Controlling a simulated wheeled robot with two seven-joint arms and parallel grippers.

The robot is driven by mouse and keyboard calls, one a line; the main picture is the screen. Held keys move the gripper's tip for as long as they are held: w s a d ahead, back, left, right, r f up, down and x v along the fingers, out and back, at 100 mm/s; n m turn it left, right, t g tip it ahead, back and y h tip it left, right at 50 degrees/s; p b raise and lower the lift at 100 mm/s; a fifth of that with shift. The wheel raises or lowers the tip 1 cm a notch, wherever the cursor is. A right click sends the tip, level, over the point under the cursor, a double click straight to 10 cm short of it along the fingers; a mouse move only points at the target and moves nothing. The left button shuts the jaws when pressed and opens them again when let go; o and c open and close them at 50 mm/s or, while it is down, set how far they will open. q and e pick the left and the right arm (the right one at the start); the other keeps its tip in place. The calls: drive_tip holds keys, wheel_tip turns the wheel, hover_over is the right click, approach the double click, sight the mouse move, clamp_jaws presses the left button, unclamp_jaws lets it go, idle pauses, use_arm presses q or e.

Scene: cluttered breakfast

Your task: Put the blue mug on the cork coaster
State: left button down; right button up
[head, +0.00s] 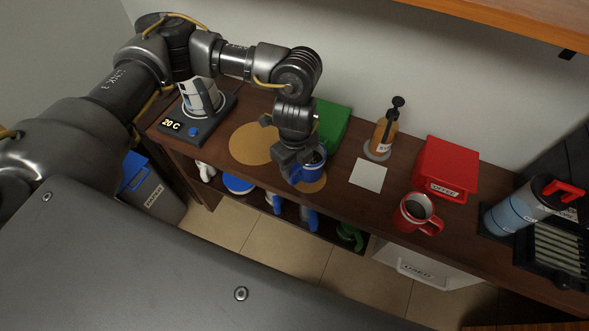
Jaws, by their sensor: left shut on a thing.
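The blue mug (309,173) is in the middle of the head view, upright or nearly so, with dark contents or a dark inside. My left gripper (299,160) comes down from above and is shut on it. A small round tan disc, which looks like the cork coaster (316,186), shows under and just in front of the mug, partly hidden by it. I cannot tell whether the mug touches the coaster or hangs slightly above it. My right gripper is not in view.
A large round tan mat (250,144) lies left of the mug and a pale square coaster (368,175) right. A green box (331,122), a pump bottle (384,134), a red box (446,166), a red mug (415,212) and a kettle (199,98) stand around.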

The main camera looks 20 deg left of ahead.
use_arm(q)
drive_tip(key=shift+w+a+f, duration=0.1)
drive_tip(key=shift+w+f, duration=0.05)
drive_tip(key=shift+f, duration=1.45)
drive_tip(key=shift+f, duration=0.2)
drive_tip(key=c, duration=0.7)
unclamp_jaws()
drive_tip(key=shift+o, duration=0.2)
wheel_tip(320, 180, up, 12)
drive_tip(key=shift+r, duration=0.2)
